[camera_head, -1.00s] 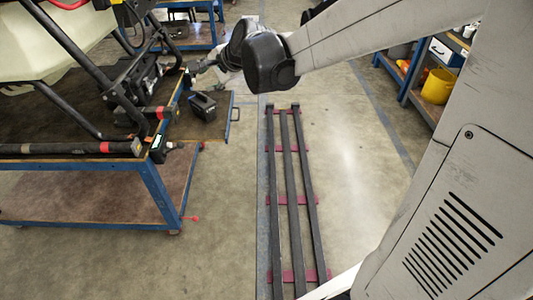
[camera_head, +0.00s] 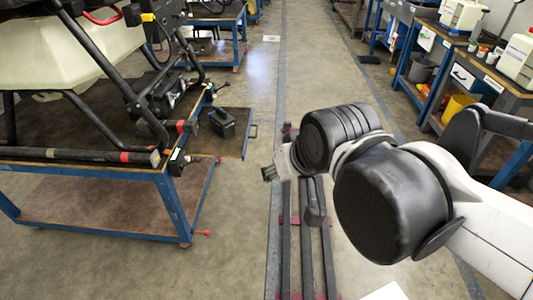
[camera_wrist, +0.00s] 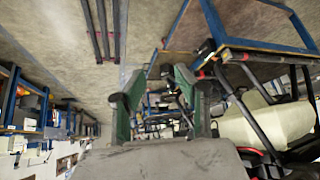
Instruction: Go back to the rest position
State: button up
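My gripper (camera_wrist: 153,98) shows in the wrist view with its two green-faced fingers apart and nothing held between them. In the head view its dark tip (camera_head: 270,173) points left, above the floor rails and to the right of the blue-framed table. My arm is bent, with its large black joints in front of the aisle. The spray drone (camera_head: 60,50), with a pale tank and black tubes, stands on the table (camera_head: 110,200) at the left. It also shows in the wrist view (camera_wrist: 262,122), at the right.
A black box (camera_head: 222,122) sits on the table's pulled-out shelf (camera_head: 243,145). Dark floor rails (camera_head: 306,255) run below my arm. Workbenches (camera_head: 490,75) with a yellow bin (camera_head: 457,108) and white canisters line the right side. The aisle (camera_head: 310,60) is clear.

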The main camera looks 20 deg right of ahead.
jog(key=shift+s+d+f+n, duration=0.15)
jog(key=shift+s+f+n, duration=0.15)
jog(key=shift+s, duration=0.3)
jog(key=shift+r, duration=0.1)
notch_tip(320, 180, up, 7)
jog(key=p, duration=0.7)
dwell(1.1)
